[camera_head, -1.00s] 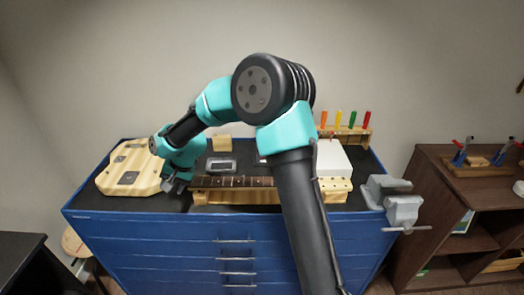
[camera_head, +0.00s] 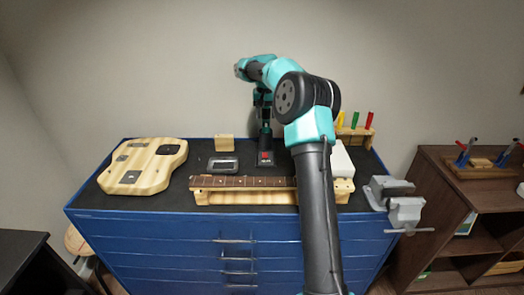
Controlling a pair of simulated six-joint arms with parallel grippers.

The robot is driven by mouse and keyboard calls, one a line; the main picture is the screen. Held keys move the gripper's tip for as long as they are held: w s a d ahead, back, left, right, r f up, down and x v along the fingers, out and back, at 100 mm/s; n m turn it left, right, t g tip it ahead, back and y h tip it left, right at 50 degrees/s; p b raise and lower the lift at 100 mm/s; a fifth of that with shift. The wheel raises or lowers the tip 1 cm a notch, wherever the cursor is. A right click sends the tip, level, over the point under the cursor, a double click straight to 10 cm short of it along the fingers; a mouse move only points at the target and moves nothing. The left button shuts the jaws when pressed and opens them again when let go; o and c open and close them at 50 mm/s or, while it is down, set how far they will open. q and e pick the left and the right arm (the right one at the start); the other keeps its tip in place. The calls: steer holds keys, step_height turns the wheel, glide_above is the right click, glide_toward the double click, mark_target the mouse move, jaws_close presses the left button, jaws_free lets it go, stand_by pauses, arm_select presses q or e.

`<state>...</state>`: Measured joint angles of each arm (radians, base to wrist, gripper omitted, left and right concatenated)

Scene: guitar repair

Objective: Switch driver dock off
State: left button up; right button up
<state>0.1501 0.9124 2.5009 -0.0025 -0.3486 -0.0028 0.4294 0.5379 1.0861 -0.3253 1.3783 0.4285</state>
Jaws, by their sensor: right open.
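The driver dock (camera_head: 265,159) is a small dark block with a red patch on its front, standing on the black bench mat behind the guitar neck. A dark upright shape, seemingly a driver, rises from it. My right gripper (camera_head: 263,108) points down above and behind the dock. It is open, but its fingertips are small and hard to separate from the dark upright shape, so I cannot tell if they touch it. The setting of the dock's switch is too small to read. My left gripper is not in view.
A guitar neck (camera_head: 240,182) lies on a wooden support in front. A white box (camera_head: 342,160), a screwdriver rack (camera_head: 355,137) and a vise (camera_head: 398,205) are at right.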

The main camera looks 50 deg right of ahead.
mark_target(265, 153)
steer(key=shift+f, duration=0.1)
step_height(265, 153, down, 17)
steer(key=shift+f, duration=0.15)
stand_by(0.8)
